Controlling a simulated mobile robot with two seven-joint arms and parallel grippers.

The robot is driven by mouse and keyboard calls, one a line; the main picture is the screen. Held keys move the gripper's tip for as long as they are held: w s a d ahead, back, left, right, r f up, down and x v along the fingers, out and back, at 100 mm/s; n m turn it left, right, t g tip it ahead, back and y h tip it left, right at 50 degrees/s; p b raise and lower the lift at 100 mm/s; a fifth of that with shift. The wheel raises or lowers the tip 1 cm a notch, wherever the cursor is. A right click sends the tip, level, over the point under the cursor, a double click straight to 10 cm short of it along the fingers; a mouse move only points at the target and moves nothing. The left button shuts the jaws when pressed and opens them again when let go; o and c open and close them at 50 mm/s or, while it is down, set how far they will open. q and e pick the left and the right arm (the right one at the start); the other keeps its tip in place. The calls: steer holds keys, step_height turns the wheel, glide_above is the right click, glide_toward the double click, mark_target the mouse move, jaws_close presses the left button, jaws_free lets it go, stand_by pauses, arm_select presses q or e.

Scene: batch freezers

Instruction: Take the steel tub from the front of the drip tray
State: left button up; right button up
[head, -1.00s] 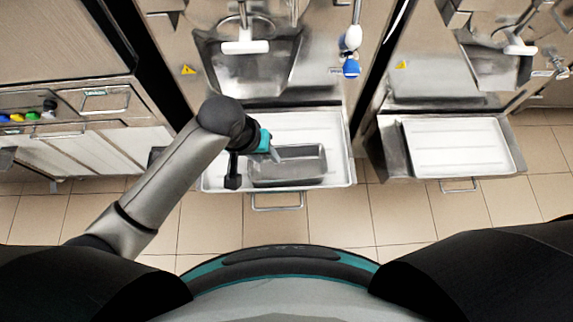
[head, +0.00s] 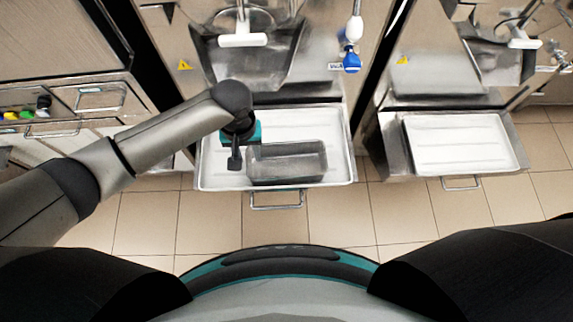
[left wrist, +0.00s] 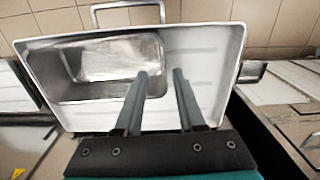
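The steel tub (head: 290,165), a grey open rectangular pan, stands at the front of the white drip tray (head: 338,130). My left gripper (head: 246,147) is above the tray at the tub's left end in the head view, where its fingertips are hidden. In the left wrist view the left gripper (left wrist: 160,74) is open with nothing held. One finger overlaps the tub (left wrist: 120,60) and the other lies over the bare tray (left wrist: 212,75), so the tub's near end wall falls between them in the picture. I cannot tell their height above the rim. My right gripper is not in view.
A batch freezer with a chute (head: 255,55) stands behind the tray. A handle (head: 277,200) sticks out below the tray's front. A second white tray (head: 460,145) is at the right. Tiled floor in front is clear.

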mark_target(248, 162)
arm_select(q)
step_height(248, 162, down, 7)
steer(key=shift+s+a+r+b, duration=0.1)
steer(key=shift+a+r+b, duration=0.1)
steer(key=shift+b, duration=0.75)
jaws_close()
stand_by(0.8)
